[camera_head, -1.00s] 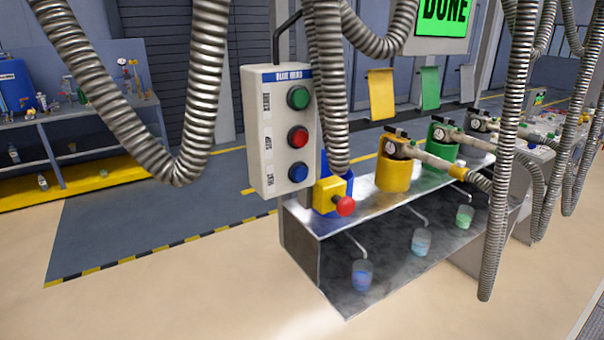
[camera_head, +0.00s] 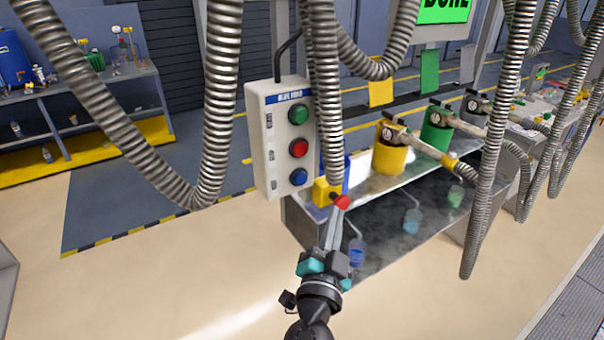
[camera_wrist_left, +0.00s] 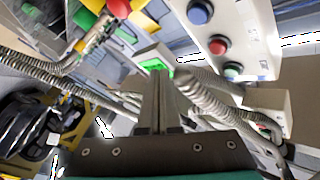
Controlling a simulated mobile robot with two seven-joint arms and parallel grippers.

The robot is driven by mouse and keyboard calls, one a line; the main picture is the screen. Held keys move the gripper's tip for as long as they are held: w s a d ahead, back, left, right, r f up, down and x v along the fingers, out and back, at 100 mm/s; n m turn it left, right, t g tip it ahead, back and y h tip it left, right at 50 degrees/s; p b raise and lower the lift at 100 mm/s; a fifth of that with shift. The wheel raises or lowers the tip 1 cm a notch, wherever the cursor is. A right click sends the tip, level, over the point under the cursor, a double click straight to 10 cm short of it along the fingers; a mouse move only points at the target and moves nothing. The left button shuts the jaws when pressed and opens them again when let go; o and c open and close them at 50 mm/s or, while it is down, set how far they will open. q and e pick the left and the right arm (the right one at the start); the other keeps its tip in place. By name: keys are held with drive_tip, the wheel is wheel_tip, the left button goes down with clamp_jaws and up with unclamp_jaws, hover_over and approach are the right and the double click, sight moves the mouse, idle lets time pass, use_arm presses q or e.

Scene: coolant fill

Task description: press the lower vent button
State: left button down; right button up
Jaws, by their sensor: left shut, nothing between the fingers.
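A pale control box (camera_head: 262,150) labelled "BLUE HEAD" hangs with green (camera_head: 298,115), red (camera_head: 298,148) and blue (camera_head: 299,177) buttons from top to bottom. Their side labels are too small to read. In the left wrist view the box (camera_wrist_left: 245,35) is at upper right, with its blue button (camera_wrist_left: 200,12) near the top edge. My left gripper (camera_head: 337,212) is shut and empty, below and right of the blue button, overlapping the area by a red knob (camera_head: 342,202) on a yellow block (camera_head: 325,190). In the left wrist view the fingertips (camera_wrist_left: 159,73) appear apart from both.
Ribbed hoses (camera_head: 326,100) hang close beside the control box and partly cover its right edge. A metal bench (camera_head: 375,195) holds yellow (camera_head: 390,158) and green (camera_head: 436,135) canisters. Clear beakers stand below. Open floor (camera_head: 170,270) lies at left.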

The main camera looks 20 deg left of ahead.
sight(300, 178)
idle(0.3)
use_arm(q)
drive_tip(key=w+a+p, duration=0.1)
drive_tip(key=w+a, duration=0.4)
drive_tip(key=a, duration=0.2)
drive_tip(key=shift+w, duration=0.25)
drive_tip(key=shift+a, duration=0.1)
idle(2.0)
drive_tip(key=shift+w+a, duration=0.25)
